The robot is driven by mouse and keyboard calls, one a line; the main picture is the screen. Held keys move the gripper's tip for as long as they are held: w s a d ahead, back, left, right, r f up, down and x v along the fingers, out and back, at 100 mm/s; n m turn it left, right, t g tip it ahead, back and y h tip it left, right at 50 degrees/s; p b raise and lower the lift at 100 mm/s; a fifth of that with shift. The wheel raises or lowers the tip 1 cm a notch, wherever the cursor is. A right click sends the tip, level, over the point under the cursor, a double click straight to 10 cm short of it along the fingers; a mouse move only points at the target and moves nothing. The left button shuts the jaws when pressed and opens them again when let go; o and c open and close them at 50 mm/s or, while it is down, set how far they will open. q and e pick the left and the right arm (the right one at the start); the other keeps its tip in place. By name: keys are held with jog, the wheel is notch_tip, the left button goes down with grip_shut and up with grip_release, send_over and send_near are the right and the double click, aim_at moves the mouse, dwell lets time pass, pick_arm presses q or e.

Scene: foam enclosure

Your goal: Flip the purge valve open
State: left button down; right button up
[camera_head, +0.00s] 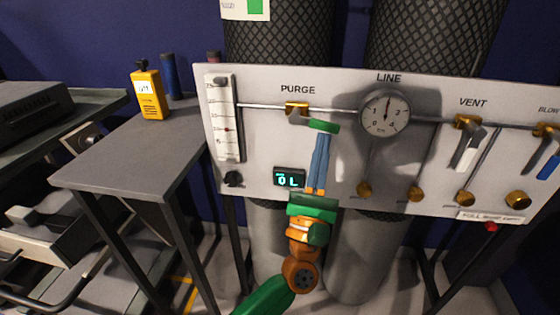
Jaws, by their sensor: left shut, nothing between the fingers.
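The purge valve (297,107) sits on the panel's pipe under the PURGE label, with an orange body. Its grey lever ends in a green grip (323,126) that points right and slightly down, close to the line of the pipe. My left gripper (321,138) reaches up from below, its blue fingers shut and empty. Their tips are just under the green grip; I cannot tell whether they touch it. My right gripper is not in view.
Right of the valve are the LINE gauge (386,113), the VENT valve (468,122) with a white grip, and a blue-gripped valve (549,165). A flow tube (224,118) and a small display (289,177) are left. A grey table (140,152) holds a yellow meter (149,95).

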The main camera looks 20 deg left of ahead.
pick_arm(q)
jog(key=shift+w+d+r+n+y+b, duration=0.1)
jog(key=shift+d+r+n+y+b, duration=0.1)
jog(key=shift+r+n+y+b, duration=0.3)
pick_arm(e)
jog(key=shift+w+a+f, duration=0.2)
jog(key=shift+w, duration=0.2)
pick_arm(q)
jog(key=shift+d, duration=0.1)
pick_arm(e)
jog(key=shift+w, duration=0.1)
